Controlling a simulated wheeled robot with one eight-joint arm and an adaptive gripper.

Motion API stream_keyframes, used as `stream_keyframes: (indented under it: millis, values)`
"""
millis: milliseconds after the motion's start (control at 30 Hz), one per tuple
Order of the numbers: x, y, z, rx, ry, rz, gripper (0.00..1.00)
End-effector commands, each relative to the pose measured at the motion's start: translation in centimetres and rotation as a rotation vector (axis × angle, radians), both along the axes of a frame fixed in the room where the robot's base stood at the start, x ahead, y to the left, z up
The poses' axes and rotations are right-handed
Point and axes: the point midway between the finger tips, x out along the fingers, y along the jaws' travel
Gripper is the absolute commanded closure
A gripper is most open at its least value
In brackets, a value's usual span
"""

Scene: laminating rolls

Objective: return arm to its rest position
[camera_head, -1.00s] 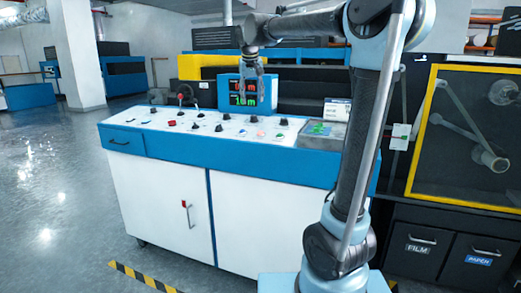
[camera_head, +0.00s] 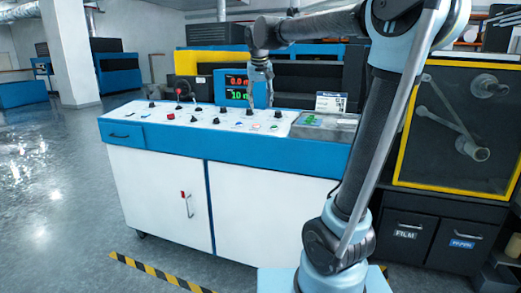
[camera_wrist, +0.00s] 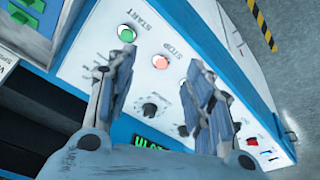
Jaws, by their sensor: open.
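My arm rises from the lower right of the head view and bends over toward the control console (camera_head: 165,180). My gripper (camera_head: 261,98) hangs from its end above the console top, in front of the digital display (camera_head: 236,88). In the wrist view my gripper (camera_wrist: 165,98) has its two fingers apart with nothing between them. Beyond the fingers lie the green START button (camera_wrist: 127,33), the red STOP button (camera_wrist: 160,62) and a black knob (camera_wrist: 149,110). The gripper seems clear of the panel.
A yellow-framed machine guard (camera_head: 455,130) stands at the right, above drawers labelled FILM (camera_head: 405,232) and PAPER (camera_head: 458,243). A small sign (camera_head: 330,102) stands at the console's back right. Striped floor tape (camera_head: 160,273) runs in front. Open floor (camera_head: 50,200) lies to the left.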

Motion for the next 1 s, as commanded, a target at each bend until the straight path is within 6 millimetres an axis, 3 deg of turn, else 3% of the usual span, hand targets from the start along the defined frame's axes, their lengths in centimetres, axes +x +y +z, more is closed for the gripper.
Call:
stream_keyframes:
  millis: [267, 600, 1000]
  values:
    - [-5.7, -6.2, -4.3, 0.004, 0.033, -0.042, 0.52]
    - [-15.3, -13.4, -12.7, 0.018, 0.083, -0.096, 0.52]
    - [-26.6, -18.1, -24.6, 0.047, 0.133, -0.154, 0.52]
